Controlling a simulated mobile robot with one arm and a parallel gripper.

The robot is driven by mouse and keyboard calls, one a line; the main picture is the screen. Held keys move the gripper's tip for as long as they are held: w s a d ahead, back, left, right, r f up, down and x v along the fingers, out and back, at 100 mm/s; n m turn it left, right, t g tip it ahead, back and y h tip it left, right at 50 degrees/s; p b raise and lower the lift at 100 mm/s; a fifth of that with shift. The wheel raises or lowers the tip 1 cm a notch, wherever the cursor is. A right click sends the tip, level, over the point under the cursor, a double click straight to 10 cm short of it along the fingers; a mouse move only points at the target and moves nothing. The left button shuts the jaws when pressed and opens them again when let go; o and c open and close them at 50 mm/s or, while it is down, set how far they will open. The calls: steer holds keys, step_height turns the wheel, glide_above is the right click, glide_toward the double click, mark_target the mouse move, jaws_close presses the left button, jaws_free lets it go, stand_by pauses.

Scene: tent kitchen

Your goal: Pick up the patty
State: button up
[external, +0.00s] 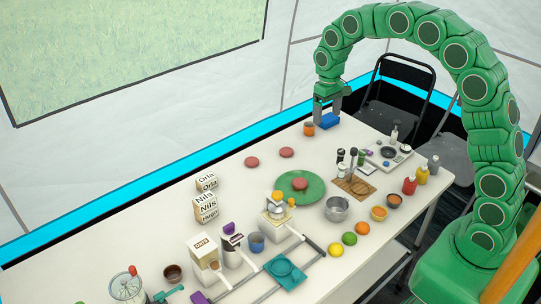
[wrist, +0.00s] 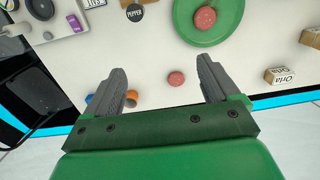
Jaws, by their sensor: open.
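A brown-red round patty (external: 287,152) lies flat on the white table. A second patty (external: 252,162) lies to its left, and a third patty (external: 299,184) lies on a green plate (external: 299,198). My gripper (external: 328,108) is raised at the table's far end, apart from the patties, pointing down, open and empty. In the wrist view the open fingers of my gripper (wrist: 161,66) frame a loose patty (wrist: 176,78) in the distance. The plate (wrist: 232,25) with its patty (wrist: 205,18) shows farther up. Only one loose patty shows in that view.
An orange cup (external: 309,128) and a blue object (external: 329,121) stand beneath my gripper. Label boxes (external: 205,208) stand left of the plate. A metal bowl (external: 337,209), bottles (external: 410,185) and a scale-like tray (external: 388,153) are to the right. Table around the two loose patties is clear.

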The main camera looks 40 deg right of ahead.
steer(key=w+f, duration=0.5)
steer(key=w, duration=0.2)
glide_above(286, 150)
steer(key=shift+t, duration=0.3)
steer(key=f, duration=0.9)
steer(key=shift+d+f, duration=0.2)
steer(key=shift+f, duration=0.2)
steer(key=shift+a+f, duration=0.1)
steer(key=shift+f, duration=3.8)
steer(key=c, duration=1.1)
